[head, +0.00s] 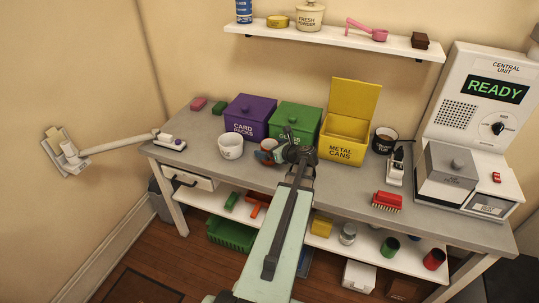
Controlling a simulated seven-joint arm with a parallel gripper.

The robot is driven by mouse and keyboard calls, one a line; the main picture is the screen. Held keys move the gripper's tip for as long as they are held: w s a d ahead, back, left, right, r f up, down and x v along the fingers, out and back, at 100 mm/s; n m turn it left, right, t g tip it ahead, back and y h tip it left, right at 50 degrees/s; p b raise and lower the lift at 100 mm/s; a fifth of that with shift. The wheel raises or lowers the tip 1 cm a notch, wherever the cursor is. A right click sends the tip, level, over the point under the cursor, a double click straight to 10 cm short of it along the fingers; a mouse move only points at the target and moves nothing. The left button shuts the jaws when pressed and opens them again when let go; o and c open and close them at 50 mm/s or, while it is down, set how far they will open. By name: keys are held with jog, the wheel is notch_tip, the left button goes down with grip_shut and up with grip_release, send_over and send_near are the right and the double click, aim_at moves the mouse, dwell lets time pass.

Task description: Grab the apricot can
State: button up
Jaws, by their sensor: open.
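My gripper (288,143) is at the far end of my arm, over the back middle of the workbench, in front of the green box. Its jaws are open, and the fingers are small and dark in this view. A small round reddish and pale blue-grey container (266,155) sits on the bench just left of my gripper and is partly covered by it. It may be a can; I cannot read a label or tell whether it is the apricot can. I cannot tell whether the jaws are around it or only beside it.
A white cup (230,146) stands left of the container. Behind are a purple box (250,118), a green box (296,121) and an open-lidded yellow box marked METAL CANS (343,152). A dark mug (384,139) stands right. Several cans sit on the lower shelf (325,238).

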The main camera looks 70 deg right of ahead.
jog(key=shift+w, duration=0.1)
jog(key=shift+c, duration=0.2)
jog(key=c, duration=1.2)
